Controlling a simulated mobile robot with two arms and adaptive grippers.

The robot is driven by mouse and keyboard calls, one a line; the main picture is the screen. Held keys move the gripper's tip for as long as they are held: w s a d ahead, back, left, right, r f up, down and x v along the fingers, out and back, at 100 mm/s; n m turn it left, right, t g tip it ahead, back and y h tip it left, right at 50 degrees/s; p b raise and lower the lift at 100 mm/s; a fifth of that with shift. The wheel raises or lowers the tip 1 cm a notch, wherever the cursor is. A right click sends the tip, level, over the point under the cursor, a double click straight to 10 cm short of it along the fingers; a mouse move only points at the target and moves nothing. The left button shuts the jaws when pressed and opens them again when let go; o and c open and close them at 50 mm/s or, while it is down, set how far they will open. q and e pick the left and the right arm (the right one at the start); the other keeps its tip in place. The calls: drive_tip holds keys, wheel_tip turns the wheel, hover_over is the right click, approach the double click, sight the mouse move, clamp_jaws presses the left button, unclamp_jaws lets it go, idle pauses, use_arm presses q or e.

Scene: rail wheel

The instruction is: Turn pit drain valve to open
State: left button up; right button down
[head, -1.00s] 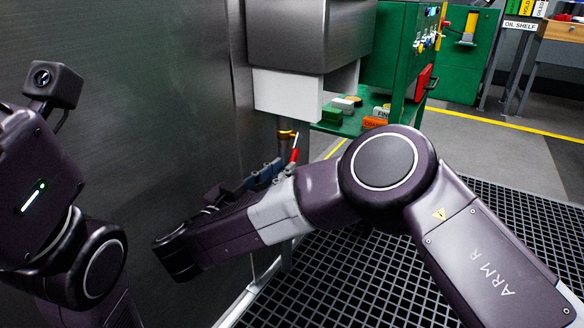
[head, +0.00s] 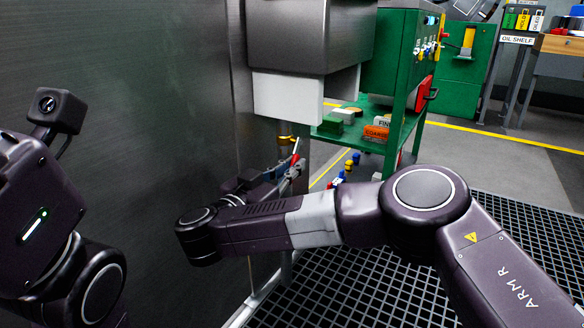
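The drain valve shows as a brass fitting (head: 285,139) on a pipe below a white box, with a small red lever (head: 295,159) beside it. The lever stands steep and slightly tilted; its lower end is hidden behind my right gripper. My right gripper (head: 292,171) is at the lever's lower part, seen from behind and partly covered by my own wrist. I cannot tell whether it touches the lever or how far its fingers are apart. My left arm is at the left edge, and its gripper is not visible.
A grey metal wall (head: 130,90) fills the left. A steel cabinet (head: 300,35) with a white box (head: 287,97) hangs above the valve. A green cart (head: 393,95) with labelled blocks stands behind. A black floor grating (head: 350,285) lies below; open floor is at the right.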

drive_tip(key=shift+f, duration=0.1)
idle(0.4)
drive_tip(key=shift+w+d+f+t+h, duration=0.15)
drive_tip(key=shift+w+t+h, duration=0.1)
drive_tip(key=shift+t+h, duration=0.25)
drive_tip(key=shift+w+d+f+t+h, duration=0.2)
drive_tip(key=shift+t+h, duration=0.1)
drive_tip(key=shift+t, duration=0.3)
drive_tip(key=c, duration=2.3)
unclamp_jaws()
drive_tip(key=shift+r, duration=0.1)
